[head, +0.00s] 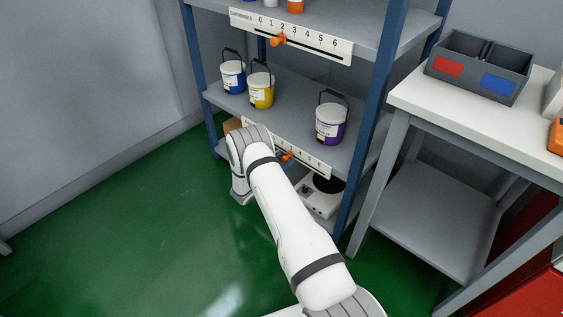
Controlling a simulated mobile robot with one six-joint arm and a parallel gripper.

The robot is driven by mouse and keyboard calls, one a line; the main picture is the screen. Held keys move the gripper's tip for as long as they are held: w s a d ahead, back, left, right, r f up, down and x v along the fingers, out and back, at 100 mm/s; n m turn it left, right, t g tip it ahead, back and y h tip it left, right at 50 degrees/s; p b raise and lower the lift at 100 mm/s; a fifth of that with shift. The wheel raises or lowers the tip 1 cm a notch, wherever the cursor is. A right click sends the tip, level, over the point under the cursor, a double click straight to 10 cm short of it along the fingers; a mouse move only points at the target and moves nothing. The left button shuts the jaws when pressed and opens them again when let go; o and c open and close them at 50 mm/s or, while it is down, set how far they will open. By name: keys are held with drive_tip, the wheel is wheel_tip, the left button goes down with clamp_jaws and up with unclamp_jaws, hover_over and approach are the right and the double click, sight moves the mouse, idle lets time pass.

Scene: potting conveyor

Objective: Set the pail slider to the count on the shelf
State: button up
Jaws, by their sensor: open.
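Three pails stand on the middle shelf: a blue pail (233,77), a yellow pail (261,91) and a purple pail (331,123), all with white lids and dark handles. The pail scale (318,168) is a white strip on that shelf's front edge; my arm hides its left part and most of its numbers. Its orange slider (288,156) shows just right of my arm; the number it marks cannot be read. My arm reaches to the shelf front and bends down there. My gripper's fingers are hidden behind it.
An upper scale (310,43) has its own orange slider (278,39) near 1 or 2, below several cartridges. A white device (320,196) sits under the pail shelf. A white table (470,120) with a grey bin (478,70) stands right. Green floor is clear left.

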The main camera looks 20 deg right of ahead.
drive_tip(key=p+v, duration=0.1)
drive_tip(key=v, duration=0.6)
drive_tip(key=shift+s+a, duration=0.2)
drive_tip(key=shift+a, duration=0.15)
drive_tip(key=s+d+r+m+g+y+p, duration=0.1)
drive_tip(key=s+d+r+m+g+p, duration=0.2)
drive_tip(key=r, duration=0.8)
drive_tip(key=s+r+m+g+y+p, duration=0.1)
drive_tip(key=s+r+m+g+p, duration=0.3)
drive_tip(key=r, duration=0.7)
drive_tip(key=s+d+r+m+g+y+p, duration=0.15)
drive_tip(key=s+r+m+p, duration=0.3)
drive_tip(key=r, duration=0.65)
drive_tip(key=s+a+r+m+y+p, duration=0.3)
drive_tip(key=s+r+m+y+p, duration=0.1)
drive_tip(key=s+r, duration=0.4)
drive_tip(key=s+a+r+m+t+y+p, duration=0.1)
drive_tip(key=s+a+r+m+y+p, duration=0.3)
drive_tip(key=s+r, duration=0.5)
drive_tip(key=s+a+r+m+t+y+p, duration=0.1)
drive_tip(key=s+a+r+m+y+p, duration=0.2)
drive_tip(key=s+r, duration=0.5)
wheel_tip(320, 180, up, 2)
drive_tip(key=shift+s+a+r+m+y+p, duration=0.1)
drive_tip(key=shift+s+a+m+y+p, duration=0.15)
drive_tip(key=shift+m+y+p, duration=0.6)
